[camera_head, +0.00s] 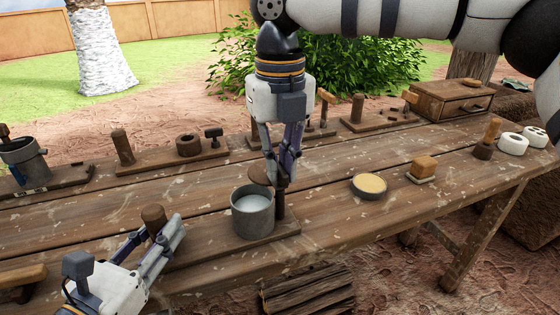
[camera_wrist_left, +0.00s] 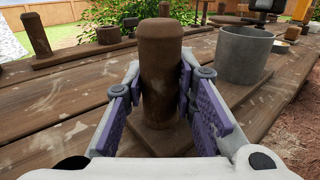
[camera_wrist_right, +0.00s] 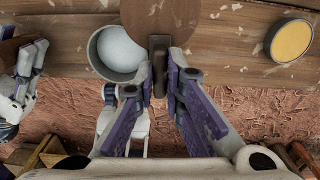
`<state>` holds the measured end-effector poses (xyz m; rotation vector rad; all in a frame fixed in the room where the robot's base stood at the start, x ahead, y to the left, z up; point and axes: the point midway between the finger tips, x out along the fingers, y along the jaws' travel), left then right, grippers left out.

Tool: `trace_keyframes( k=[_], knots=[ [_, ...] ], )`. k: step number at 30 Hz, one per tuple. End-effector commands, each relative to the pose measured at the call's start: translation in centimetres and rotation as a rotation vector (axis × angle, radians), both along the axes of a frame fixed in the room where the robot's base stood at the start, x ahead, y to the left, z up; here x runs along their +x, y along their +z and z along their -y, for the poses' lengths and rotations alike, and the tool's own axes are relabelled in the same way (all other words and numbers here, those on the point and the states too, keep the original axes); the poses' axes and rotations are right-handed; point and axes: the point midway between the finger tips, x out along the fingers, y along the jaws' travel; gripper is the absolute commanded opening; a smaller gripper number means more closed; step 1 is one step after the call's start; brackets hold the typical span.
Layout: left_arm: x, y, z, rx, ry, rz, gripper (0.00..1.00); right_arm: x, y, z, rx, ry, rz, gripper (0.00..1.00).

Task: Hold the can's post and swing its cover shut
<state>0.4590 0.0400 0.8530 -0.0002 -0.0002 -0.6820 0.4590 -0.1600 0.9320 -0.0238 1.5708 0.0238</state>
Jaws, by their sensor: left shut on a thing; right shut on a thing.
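A grey metal can (camera_head: 253,222) with pale contents stands on a wooden base; it also shows in the left wrist view (camera_wrist_left: 243,58). The cover (camera_wrist_right: 160,14), a round brown disc, is swung off to the side, behind the can, leaving its mouth uncovered. My left gripper (camera_head: 155,235) is shut on the upright rounded wooden post (camera_wrist_left: 160,70) on the same base, left of the can. My right gripper (camera_head: 281,182), pointing down, is shut on the dark tab (camera_wrist_right: 158,45) at the cover's edge, beside the can's rim. A dark upright rod (camera_head: 281,208) stands below its fingertips.
A shallow dish with yellow filling (camera_head: 369,187) and a wooden-handled block (camera_head: 423,168) are to the right. Behind are wooden stands with pegs (camera_head: 124,147) and a drawer box (camera_head: 452,98). Another can (camera_head: 23,160) stands at the far left. The table's front edge is close to the can's base.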

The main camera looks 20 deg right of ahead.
Motion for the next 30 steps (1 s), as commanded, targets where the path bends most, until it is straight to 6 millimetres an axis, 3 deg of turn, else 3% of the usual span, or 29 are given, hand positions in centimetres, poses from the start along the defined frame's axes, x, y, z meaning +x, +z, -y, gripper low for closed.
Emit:
trace_keyframes(
  k=[30],
  knots=[
    [0.04, -0.06, -0.07, 0.001, 0.002, -0.002, 0.0, 0.0, 0.07, 0.03, -0.001, 0.956, 0.0, 0.0]
  ],
)
